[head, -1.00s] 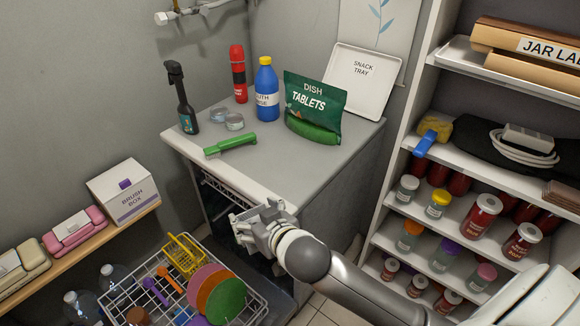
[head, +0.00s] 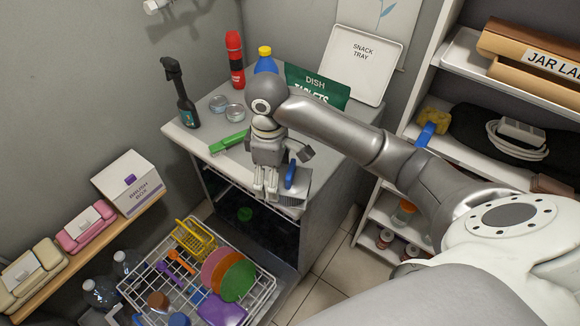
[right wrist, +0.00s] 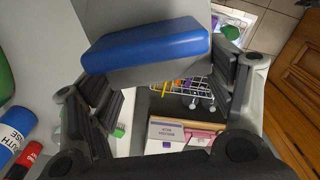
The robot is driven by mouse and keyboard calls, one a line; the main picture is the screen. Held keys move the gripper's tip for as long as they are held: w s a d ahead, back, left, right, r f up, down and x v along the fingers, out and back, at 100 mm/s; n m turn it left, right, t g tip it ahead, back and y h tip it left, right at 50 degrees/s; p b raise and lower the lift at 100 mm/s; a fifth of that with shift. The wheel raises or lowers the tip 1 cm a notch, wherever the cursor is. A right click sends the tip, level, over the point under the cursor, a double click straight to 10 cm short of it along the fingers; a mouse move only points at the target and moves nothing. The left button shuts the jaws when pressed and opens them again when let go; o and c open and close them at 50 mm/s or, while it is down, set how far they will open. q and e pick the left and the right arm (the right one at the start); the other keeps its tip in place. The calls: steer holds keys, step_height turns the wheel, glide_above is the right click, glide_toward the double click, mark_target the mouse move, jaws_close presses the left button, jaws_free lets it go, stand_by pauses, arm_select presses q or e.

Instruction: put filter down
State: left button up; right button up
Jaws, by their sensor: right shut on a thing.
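The filter (head: 290,175), a block with a blue top and grey body, is in my right gripper (head: 272,190) in the head view. The gripper points down at the front edge of the counter (head: 330,150), above the opening of the dishwasher. In the right wrist view, the filter (right wrist: 145,50) sits between the two dark fingers of the right gripper (right wrist: 160,92), blue side toward the camera. I cannot tell whether it touches the counter. My left gripper is not in view.
My arm partly covers the dish tablets bag (head: 318,84). A loaded dish rack (head: 262,290) is pulled out below.

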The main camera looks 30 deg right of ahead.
steer(key=w+d+f+p, duration=0.1)
steer(key=w+d+f, duration=0.6)
steer(key=w+f, duration=0.1)
steer(key=shift+w+d+f+p, duration=0.25)
steer(key=shift+w+d+p, duration=0.1)
steer(key=shift+d, duration=0.05)
steer(key=shift+w+d+f, duration=0.35)
steer(key=shift+d+f, duration=0.05)
steer(key=shift+f, duration=1.7)
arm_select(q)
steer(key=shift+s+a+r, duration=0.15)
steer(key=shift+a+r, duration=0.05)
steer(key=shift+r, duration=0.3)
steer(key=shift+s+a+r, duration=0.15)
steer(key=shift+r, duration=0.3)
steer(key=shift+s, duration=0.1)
arm_select(e)
steer(key=o, duration=1.1)
